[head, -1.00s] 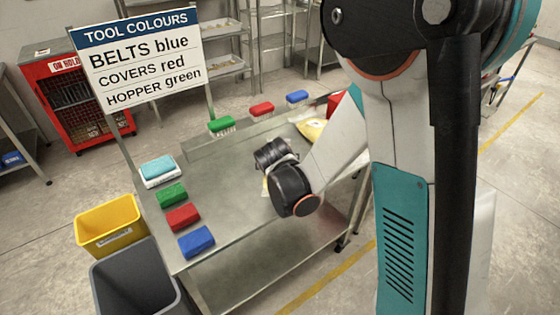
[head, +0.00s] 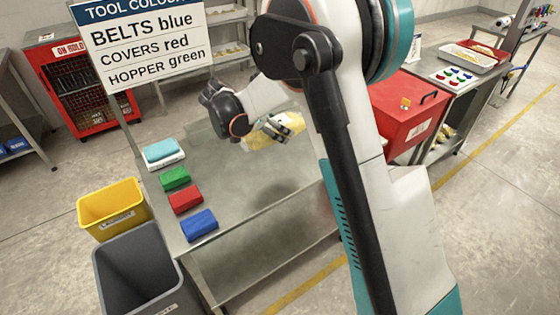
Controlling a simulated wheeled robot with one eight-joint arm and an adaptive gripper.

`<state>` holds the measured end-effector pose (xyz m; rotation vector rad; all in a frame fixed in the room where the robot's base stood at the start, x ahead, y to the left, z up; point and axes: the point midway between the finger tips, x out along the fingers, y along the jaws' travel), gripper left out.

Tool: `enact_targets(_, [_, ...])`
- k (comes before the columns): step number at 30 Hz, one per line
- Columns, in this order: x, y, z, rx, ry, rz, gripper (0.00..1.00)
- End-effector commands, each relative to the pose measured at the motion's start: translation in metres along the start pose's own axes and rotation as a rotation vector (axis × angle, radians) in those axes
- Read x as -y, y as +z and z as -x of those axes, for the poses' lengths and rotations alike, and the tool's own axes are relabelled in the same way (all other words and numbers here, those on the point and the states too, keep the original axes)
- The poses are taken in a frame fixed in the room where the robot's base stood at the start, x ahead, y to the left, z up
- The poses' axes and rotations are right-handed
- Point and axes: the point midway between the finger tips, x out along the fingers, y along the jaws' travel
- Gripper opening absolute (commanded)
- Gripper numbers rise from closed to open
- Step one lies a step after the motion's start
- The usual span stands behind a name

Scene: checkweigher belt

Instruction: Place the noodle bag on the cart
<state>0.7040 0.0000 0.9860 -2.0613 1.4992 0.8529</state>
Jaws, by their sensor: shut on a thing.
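The noodle bag (head: 260,139) is a yellow, pale-edged bag over the far part of the steel table (head: 262,185). My gripper (head: 277,127) is at the bag's upper right side and is shut on it. The dark fingers cover part of the bag, and my arm crosses in front to the right. I cannot tell whether the bag is clear of the table top. I cannot tell for sure which piece of furniture is the cart.
A red box (head: 402,110) and a tray bench (head: 450,66) are right.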

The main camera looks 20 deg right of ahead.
Motion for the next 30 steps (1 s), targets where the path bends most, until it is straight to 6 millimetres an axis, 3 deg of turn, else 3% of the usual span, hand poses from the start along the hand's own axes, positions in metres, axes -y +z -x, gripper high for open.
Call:
enact_targets(3, [0.000,0.023,-0.023,-0.001,0.000,0.000,0.31])
enact_targets(12, [0.000,0.066,-0.066,-0.001,-0.001,0.001,0.31])
enact_targets(22, [0.000,0.082,-0.082,0.000,-0.001,0.001,0.31])
enact_targets(30, [0.000,0.105,-0.106,0.000,-0.001,0.001,0.31])
